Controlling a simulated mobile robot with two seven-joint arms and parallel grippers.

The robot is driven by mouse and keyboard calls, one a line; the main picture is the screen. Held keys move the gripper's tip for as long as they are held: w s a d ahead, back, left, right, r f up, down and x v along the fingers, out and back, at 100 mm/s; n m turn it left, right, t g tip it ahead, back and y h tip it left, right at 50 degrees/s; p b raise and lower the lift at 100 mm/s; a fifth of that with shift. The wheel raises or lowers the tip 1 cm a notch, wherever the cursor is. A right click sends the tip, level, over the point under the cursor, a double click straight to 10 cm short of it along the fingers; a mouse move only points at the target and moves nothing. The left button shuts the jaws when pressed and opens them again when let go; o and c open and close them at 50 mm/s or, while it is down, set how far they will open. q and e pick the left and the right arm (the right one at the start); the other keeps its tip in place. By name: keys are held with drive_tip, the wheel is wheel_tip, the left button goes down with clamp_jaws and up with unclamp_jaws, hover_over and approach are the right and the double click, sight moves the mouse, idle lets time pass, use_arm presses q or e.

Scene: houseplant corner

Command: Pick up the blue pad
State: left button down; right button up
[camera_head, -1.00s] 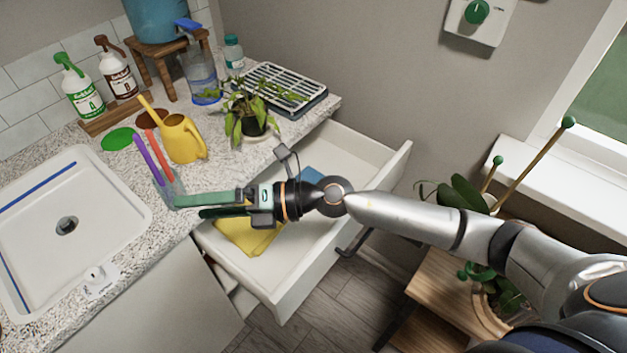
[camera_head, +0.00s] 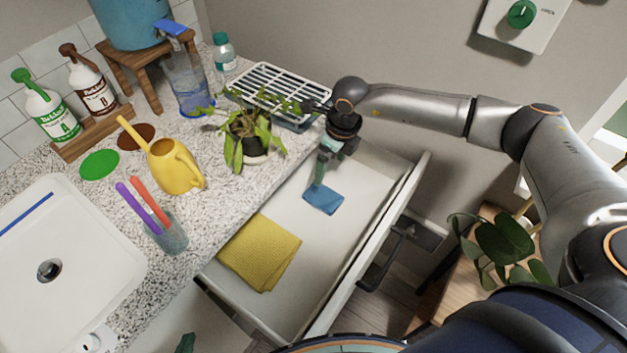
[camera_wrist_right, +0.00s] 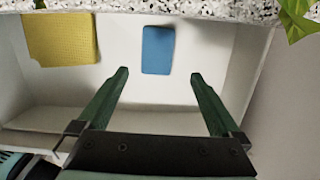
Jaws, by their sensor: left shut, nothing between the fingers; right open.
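The blue pad (camera_head: 323,199) lies flat on the floor of the open white drawer (camera_head: 310,228), towards its back. In the right wrist view the blue pad (camera_wrist_right: 158,50) shows as a small upright rectangle beyond the fingertips, in line with the gap between them. My right gripper (camera_head: 319,177) points down into the drawer just behind the pad in the head view. In the wrist view my right gripper (camera_wrist_right: 158,75) is open, with nothing between its green fingers. Of my left gripper (camera_head: 185,343), only a green tip shows at the bottom edge, away from the drawer; it is shut and empty.
A yellow cloth (camera_head: 260,252) lies in the same drawer, apart from the pad. A potted plant (camera_head: 249,140) stands on the counter beside my right wrist. The drawer walls border the pad's space. A yellow watering can (camera_head: 175,166) and a cup with sticks (camera_head: 167,236) stand near the counter edge.

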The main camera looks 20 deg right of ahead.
sight(323, 195)
drive_tip(key=f, duration=0.8)
drive_tip(key=a+f, duration=0.1)
drive_tip(key=f, duration=0.3)
drive_tip(key=shift+w+f, duration=0.2)
drive_tip(key=shift+w, duration=0.2)
drive_tip(key=shift+c, duration=0.2)
drive_tip(key=c, duration=1.1)
